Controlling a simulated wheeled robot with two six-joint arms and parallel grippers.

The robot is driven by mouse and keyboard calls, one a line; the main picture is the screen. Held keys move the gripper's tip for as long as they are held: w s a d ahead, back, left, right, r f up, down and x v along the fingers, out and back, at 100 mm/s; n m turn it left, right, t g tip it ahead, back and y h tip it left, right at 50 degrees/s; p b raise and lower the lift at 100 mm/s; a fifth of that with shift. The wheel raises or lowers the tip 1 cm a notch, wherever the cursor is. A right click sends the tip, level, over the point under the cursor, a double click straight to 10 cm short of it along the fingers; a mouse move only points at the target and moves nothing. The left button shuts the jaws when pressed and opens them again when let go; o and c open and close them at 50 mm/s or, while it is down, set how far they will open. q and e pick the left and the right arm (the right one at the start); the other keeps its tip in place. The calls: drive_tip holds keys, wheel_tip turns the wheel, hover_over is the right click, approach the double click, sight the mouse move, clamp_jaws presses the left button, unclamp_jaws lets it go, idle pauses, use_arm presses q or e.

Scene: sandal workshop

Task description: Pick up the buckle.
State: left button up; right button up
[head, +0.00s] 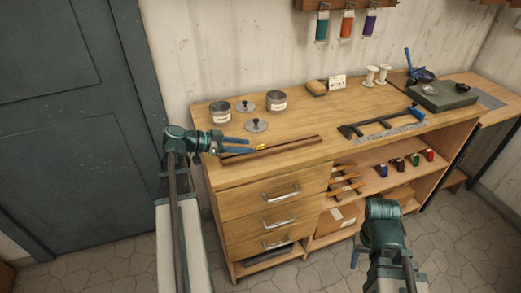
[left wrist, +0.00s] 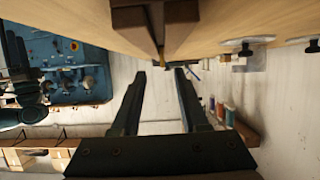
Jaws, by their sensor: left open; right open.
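The buckle is a small gold piece (head: 262,147) at the brown leather strap (head: 290,144) lying on the workbench. In the left wrist view the buckle (left wrist: 162,53) shows at the end of the dark strap (left wrist: 155,18), just beyond my fingertips. My left gripper (head: 243,146) is open and empty, beside the strap's left end; in the left wrist view its two fingers (left wrist: 160,73) stand apart with the buckle roughly centred ahead of the gap. My right gripper (head: 358,249) is low in front of the bench, far from the strap, and its fingers are mostly hidden.
Two open tins (head: 220,113) (head: 276,101) and two knobbed lids (head: 246,106) (head: 257,126) stand behind the strap. A dark framed tool (head: 380,123) lies to the right. Drawers (head: 278,192) and shelves are below the bench top (head: 310,117).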

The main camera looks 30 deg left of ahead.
sight(258, 146)
use_arm(q)
drive_tip(key=b+x, duration=0.1)
drive_tip(key=x, duration=0.3)
drive_tip(key=shift+w+a+b, duration=0.1)
drive_tip(key=shift+w+b, duration=0.1)
drive_tip(key=shift+b, duration=0.1)
drive_tip(key=shift+w+d+f, duration=0.1)
drive_tip(key=shift+w+d, duration=0.2)
drive_tip(key=shift+w, duration=0.1)
clamp_jaws()
